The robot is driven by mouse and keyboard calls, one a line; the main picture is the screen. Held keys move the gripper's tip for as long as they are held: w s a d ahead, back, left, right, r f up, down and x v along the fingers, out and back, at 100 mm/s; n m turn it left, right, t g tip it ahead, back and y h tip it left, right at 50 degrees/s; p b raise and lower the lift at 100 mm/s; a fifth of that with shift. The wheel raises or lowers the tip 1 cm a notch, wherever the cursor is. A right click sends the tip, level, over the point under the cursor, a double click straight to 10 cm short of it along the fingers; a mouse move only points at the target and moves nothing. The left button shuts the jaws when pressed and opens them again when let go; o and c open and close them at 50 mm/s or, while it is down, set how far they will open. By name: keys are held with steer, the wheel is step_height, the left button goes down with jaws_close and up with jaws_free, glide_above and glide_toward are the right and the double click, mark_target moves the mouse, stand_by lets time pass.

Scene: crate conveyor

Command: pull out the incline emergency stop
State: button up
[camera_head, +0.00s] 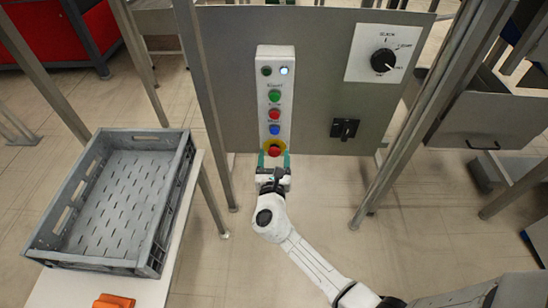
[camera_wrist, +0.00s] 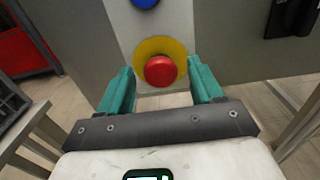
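The emergency stop is a red mushroom button (camera_head: 274,150) on a yellow round plate, at the bottom of the white control strip (camera_head: 290,110) on the grey panel. In the wrist view the red button (camera_wrist: 160,70) sits between my gripper's two green fingers, with the yellow plate (camera_wrist: 148,47) behind it. My gripper (camera_head: 273,160) is open, with one finger on each side of the button. A gap shows between each finger and the button. Whether the button is pressed in or out cannot be told.
Above the stop are a blue button (camera_head: 275,130), a red button (camera_head: 274,114), a green button (camera_head: 274,96) and a lit lamp (camera_head: 284,71). A rotary knob (camera_head: 383,60) and a black switch (camera_head: 345,128) are at right. A grey crate (camera_head: 95,262) stands on a table at left.

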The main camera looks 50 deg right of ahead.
jaws_close()
steer(key=shift+s+a, duration=0.4)
steer(key=shift+a, duration=0.15)
jaws_free()
stand_by(0.3)
steer(key=p+v, duration=0.1)
steer(key=v, duration=0.9)
steer(key=shift+s+a, duration=0.25)
steer(key=shift+a, duration=0.05)
stand_by(0.5)
